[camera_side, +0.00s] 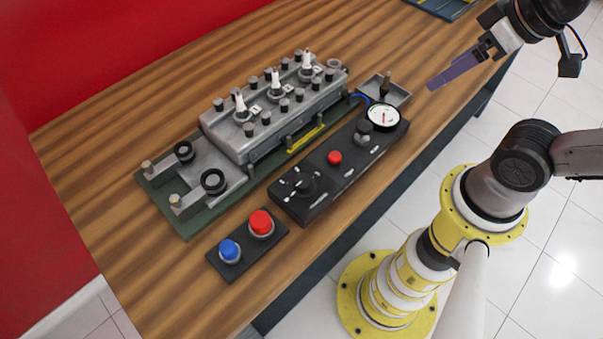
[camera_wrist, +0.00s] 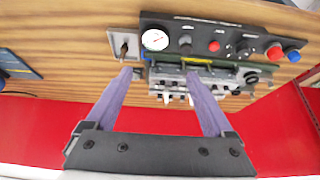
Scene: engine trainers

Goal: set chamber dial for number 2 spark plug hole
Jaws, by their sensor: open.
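The dial, a black rotary knob ringed by white marks (camera_side: 304,183), is on the near-left end of a black control panel (camera_side: 335,178). It also shows small in the wrist view (camera_wrist: 243,48); its exact setting is too small to read. The grey engine block (camera_side: 262,122) stands behind the panel, with several white-topped plugs along its top; I cannot tell which hole is number 2. My gripper (camera_side: 433,86) is above the table's right side, far from the dial. In the wrist view its purple fingers (camera_wrist: 162,73) are apart and empty.
The panel also bears a red button (camera_side: 334,157), a black knob (camera_side: 362,131) and a round white gauge (camera_side: 383,116). A box with red (camera_side: 261,223) and blue (camera_side: 230,250) buttons sits at front left. A small grey tray (camera_side: 395,97) holds an upright dark part.

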